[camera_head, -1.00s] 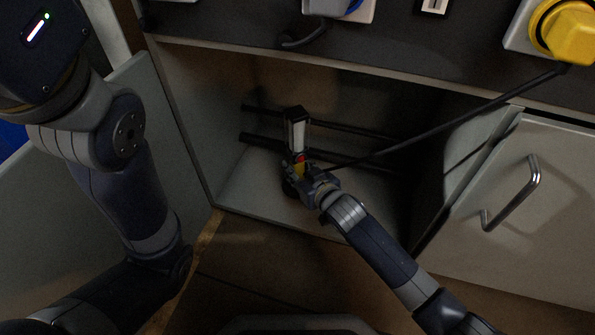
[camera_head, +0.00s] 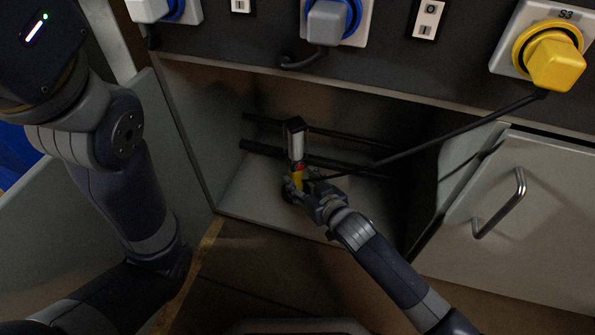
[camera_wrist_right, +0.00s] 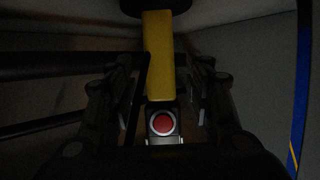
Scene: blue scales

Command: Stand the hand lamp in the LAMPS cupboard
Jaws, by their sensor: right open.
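The hand lamp (camera_head: 296,146) stands upright inside the open cupboard, towards its left side, with a pale lamp head on top and a yellow handle below. In the right wrist view its yellow handle (camera_wrist_right: 158,58) and a red button lie between the fingers. My right gripper (camera_head: 297,186) is around the handle with its jaws open; in the wrist view a gap shows on both sides of the handle (camera_wrist_right: 162,100). The lamp's base is partly hidden by the gripper. My left arm is at the left of the head view; its gripper is out of view.
A black cable (camera_head: 440,127) runs from the yellow plug (camera_head: 557,60) down into the cupboard. Dark rails (camera_head: 330,160) cross the cupboard's back. A closed door with a handle (camera_head: 500,204) is at right. The cupboard floor (camera_head: 250,190) is bare beside the lamp.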

